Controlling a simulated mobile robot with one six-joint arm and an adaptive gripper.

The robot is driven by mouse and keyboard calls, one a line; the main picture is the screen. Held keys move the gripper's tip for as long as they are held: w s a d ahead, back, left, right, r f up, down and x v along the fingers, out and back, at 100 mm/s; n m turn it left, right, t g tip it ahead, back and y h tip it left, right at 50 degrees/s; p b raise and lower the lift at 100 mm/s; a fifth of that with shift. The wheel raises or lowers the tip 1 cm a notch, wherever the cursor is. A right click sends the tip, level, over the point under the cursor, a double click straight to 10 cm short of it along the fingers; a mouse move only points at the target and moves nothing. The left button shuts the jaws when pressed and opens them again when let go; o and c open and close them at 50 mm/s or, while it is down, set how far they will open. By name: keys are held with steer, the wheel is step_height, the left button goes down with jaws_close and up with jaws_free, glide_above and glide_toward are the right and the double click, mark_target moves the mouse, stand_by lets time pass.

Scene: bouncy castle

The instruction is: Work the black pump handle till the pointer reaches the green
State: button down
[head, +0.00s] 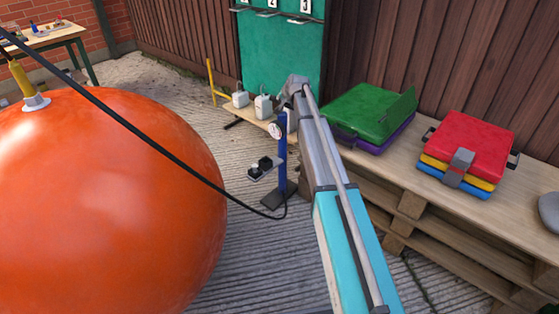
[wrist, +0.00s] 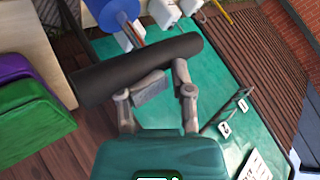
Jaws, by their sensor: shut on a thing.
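The blue pump (head: 282,155) stands upright on a dark foot on the paving, left of my arm in the head view. Its round white gauge (head: 275,130) is on the upper left side; the pointer is too small to read. The black pump handle (wrist: 103,80) shows in the wrist view as a thick bar across my gripper (wrist: 153,82). In the head view my arm hides the handle and the gripper. A blue round part of the pump (wrist: 112,12) shows beyond the handle.
A black hose (head: 150,140) runs from the pump over the large orange ball (head: 100,210). On the right, a pallet bench (head: 480,215) carries a green case (head: 372,110) and a red case (head: 470,145). A teal board (head: 280,55) stands behind.

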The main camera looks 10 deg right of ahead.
steer(key=shift+f+p, duration=0.25)
steer(key=shift+p, duration=0.35)
steer(key=shift+w+r+p, duration=0.25)
steer(key=shift+w+p, duration=0.25)
steer(key=shift+p, duration=2.15)
steer(key=shift+d+r, duration=0.1)
